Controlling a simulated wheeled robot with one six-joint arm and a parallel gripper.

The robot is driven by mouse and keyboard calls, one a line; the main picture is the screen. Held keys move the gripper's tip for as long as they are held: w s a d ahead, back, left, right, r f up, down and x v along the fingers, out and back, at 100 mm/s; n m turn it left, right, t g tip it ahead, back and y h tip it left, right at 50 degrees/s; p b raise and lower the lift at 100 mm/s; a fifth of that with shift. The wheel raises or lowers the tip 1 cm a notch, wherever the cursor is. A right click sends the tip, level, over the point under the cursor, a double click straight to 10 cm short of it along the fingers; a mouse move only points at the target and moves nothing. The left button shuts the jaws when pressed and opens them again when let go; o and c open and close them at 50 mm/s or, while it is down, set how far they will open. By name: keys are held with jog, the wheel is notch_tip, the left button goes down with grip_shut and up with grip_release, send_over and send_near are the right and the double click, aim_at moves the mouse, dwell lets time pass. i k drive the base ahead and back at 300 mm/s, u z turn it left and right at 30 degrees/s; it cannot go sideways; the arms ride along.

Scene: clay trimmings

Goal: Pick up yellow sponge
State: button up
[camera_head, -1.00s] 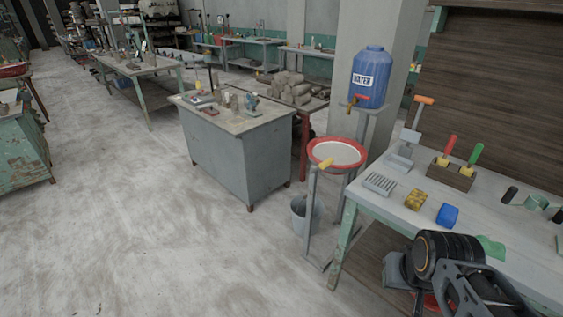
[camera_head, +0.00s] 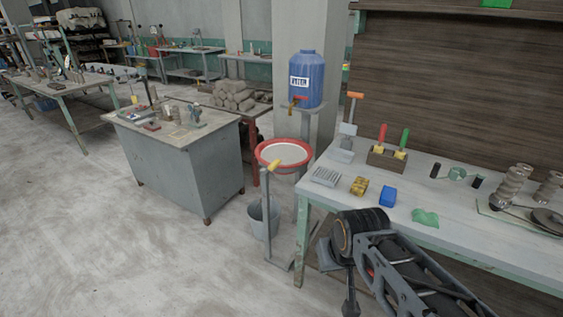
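The yellow sponge (camera_head: 359,187), a small block with dark patches, lies on the light-topped workbench (camera_head: 455,225) at right. It sits between a grey slotted dish and a blue block, near the bench's front edge. My arm shows at the lower right, in front of the bench. My gripper (camera_head: 338,279) appears at the arm's left end, low and apart from the sponge. Its fingers are dark and partly hidden, so I cannot tell whether it is open or shut. Nothing is seen touching the sponge.
The blue block (camera_head: 388,196), slotted dish (camera_head: 325,177), green cloth (camera_head: 425,217) and wooden tool holder (camera_head: 386,160) surround it. A red-rimmed basin (camera_head: 261,162), bucket (camera_head: 258,221) and blue water barrel (camera_head: 307,79) stand left of the bench. Open floor lies at left.

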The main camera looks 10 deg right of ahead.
aim_at(358, 188)
jog(key=u, duration=0.1)
jog(key=i, duration=1.25)
jog(key=z, duration=0.55)
